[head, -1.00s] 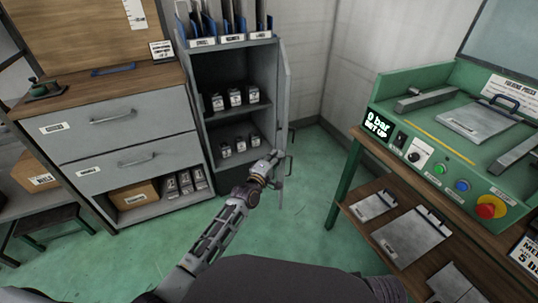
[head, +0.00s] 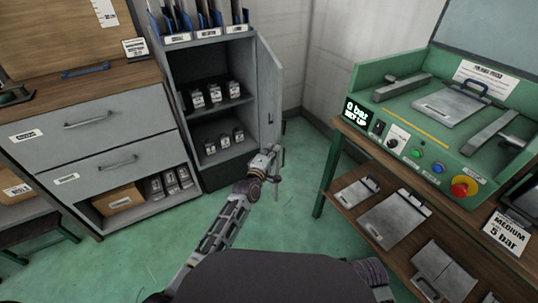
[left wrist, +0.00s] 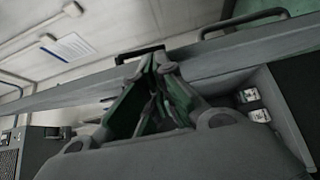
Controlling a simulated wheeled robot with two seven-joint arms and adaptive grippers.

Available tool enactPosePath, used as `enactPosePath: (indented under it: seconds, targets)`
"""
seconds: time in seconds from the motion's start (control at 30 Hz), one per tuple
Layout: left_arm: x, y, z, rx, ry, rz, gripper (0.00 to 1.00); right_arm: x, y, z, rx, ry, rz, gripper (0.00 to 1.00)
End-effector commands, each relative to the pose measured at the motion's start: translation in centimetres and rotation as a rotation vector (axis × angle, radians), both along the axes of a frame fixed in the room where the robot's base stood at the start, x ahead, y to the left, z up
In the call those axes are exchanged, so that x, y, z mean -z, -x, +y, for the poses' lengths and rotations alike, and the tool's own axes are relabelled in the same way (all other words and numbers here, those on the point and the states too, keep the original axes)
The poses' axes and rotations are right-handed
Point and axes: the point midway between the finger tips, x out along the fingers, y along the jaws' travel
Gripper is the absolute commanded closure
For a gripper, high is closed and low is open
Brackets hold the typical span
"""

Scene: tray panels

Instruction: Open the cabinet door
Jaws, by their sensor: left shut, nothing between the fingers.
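The grey cabinet (head: 208,122) stands at upper centre in the head view. Its door (head: 268,92) is hinged on the cabinet's right side and stands well open, with the shelves exposed. My left gripper (head: 277,153) is at the lower free end of the door, shut and empty. In the left wrist view, the shut fingers (left wrist: 153,68) are close to the door's edge (left wrist: 225,55), with a dark handle (left wrist: 140,53) just beyond the fingertips. I cannot tell whether they touch the door. My right gripper is not in view.
A drawer unit (head: 95,118) stands left of the cabinet. A green press (head: 425,135) on a wooden bench stands to the right, with metal plates (head: 395,220) on its lower shelf. Green floor (head: 285,215) is open between them.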

Motion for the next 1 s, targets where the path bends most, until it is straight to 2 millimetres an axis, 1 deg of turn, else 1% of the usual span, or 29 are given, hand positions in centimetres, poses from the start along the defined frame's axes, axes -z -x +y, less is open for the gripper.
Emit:
enactPosePath:
  seconds: [0.17,0.37,1.0]
  targets:
    - [0.1,0.4,0.2,0.0,-0.001,0.002,1.0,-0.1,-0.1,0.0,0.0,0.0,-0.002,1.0]
    - [0.1,1.6,0.6,0.0,0.0,0.002,1.0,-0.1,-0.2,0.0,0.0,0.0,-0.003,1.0]
    - [0.2,6.9,2.5,0.0,0.0,0.002,1.0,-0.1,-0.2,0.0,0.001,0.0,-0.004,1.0]
